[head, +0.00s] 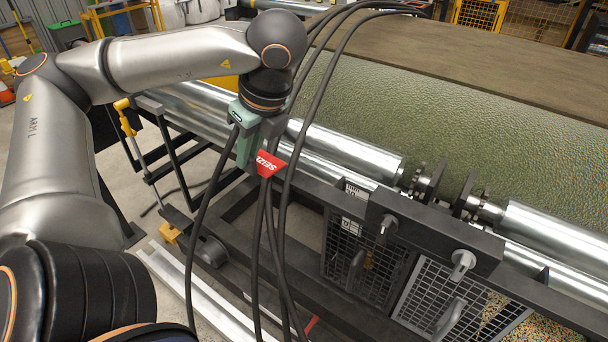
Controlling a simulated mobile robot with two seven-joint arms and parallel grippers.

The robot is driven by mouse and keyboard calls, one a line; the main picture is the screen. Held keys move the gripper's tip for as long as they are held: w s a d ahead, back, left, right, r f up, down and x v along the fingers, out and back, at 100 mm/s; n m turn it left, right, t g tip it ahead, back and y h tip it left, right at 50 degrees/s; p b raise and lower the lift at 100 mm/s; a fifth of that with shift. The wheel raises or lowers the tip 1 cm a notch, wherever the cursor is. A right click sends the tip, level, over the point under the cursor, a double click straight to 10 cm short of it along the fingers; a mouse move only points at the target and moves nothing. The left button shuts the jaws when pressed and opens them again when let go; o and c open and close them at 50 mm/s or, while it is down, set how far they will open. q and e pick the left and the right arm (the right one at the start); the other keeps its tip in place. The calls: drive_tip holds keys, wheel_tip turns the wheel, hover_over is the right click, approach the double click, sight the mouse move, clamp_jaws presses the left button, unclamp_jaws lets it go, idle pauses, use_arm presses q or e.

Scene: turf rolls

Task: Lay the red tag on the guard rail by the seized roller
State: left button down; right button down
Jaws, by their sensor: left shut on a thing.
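My left gripper (256,146) points down over the near side of the roller machine, shut on the red tag (270,163). The tag is tilted, with white lettering partly hidden by my cables. It shows just in front of the silver rollers; I cannot tell whether it touches anything below. A long silver roller (345,146) lies behind it and ends at dark couplings. Another roller (550,238) continues at the right. The dark rail (322,178) runs along the machine's near side, below and right of the tag. Which roller is seized does not show. My right gripper is out of view.
Mesh guard panels (365,262) with grey handles hang below a dark housing (435,231) at the right. Green turf (440,125) covers the bed behind the rollers. My black cables hang across the middle. A yellow-topped lever (126,118) stands at the left.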

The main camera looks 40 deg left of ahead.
use_arm(q)
drive_tip(key=shift+a+n+g, duration=0.15)
drive_tip(key=shift+n+g, duration=0.15)
drive_tip(key=shift+n, duration=0.2)
drive_tip(key=shift+w+f, duration=0.15)
drive_tip(key=shift+w, duration=0.2)
drive_tip(key=w+f+b, duration=0.1)
drive_tip(key=w+f, duration=0.1)
drive_tip(key=w, duration=0.2)
drive_tip(key=w+f+b, duration=0.2)
drive_tip(key=w+f, duration=0.1)
drive_tip(key=w, duration=0.1)
drive_tip(key=w+a+f+b, duration=0.1)
drive_tip(key=w+f, duration=0.2)
drive_tip(key=w, duration=0.1)
drive_tip(key=shift+f, duration=0.15)
drive_tip(key=shift+w+f, duration=0.15)
drive_tip(key=shift+w, duration=0.05)
drive_tip(key=f, duration=0.3)
drive_tip(key=shift+w+f, duration=0.1)
drive_tip(key=shift+w, duration=0.3)
drive_tip(key=shift+f, duration=0.4)
